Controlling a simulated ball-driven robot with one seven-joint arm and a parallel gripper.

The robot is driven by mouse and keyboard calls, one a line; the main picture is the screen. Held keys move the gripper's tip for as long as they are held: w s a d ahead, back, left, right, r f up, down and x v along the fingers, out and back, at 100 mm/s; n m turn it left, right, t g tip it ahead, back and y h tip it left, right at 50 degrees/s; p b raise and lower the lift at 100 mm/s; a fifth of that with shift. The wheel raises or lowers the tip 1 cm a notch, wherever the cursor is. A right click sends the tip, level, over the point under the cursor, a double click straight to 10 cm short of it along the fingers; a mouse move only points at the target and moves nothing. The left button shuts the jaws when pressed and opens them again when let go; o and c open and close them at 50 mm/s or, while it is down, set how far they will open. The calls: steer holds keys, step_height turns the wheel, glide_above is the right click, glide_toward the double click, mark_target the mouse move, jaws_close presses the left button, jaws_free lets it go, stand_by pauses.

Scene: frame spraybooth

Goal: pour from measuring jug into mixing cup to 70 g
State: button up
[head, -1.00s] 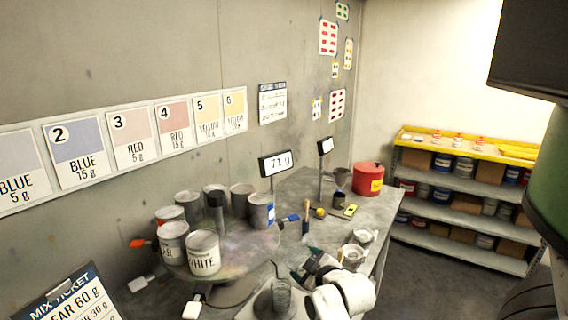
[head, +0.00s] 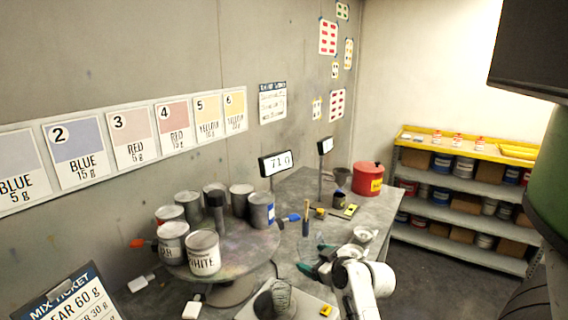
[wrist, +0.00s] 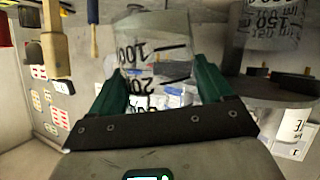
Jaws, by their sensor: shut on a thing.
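The measuring jug (wrist: 155,50) is clear with black marks, and its 100 and 200 show in the wrist view. My gripper (wrist: 165,92) is shut on it, with a green finger on each side. In the head view my gripper (head: 312,268) is right of and behind the mixing cup; the jug is hard to make out there. The mixing cup (head: 284,298) stands at the bottom of the head view, partly cut off, with a dark patch at its left. A marked cup, likely the mixing cup, shows at upper right in the wrist view (wrist: 268,22). A display (head: 275,163) appears to read 71 g.
A round stand (head: 240,262) with several paint cans, including a white can (head: 203,255), is to the left. A second display (head: 326,145), a red container (head: 368,178) and a small cup (head: 364,234) are farther back. A small yellow item (head: 326,310) lies near the mixing cup.

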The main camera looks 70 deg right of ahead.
steer(key=shift+m+t+y, duration=0.4)
steer(key=shift+m, duration=0.4)
steer(key=shift+s+d+r, duration=1.2)
steer(key=shift+d+r, duration=0.1)
steer(key=shift+d, duration=0.15)
steer(key=shift+s+d+r, duration=0.1)
steer(key=shift+r, duration=0.1)
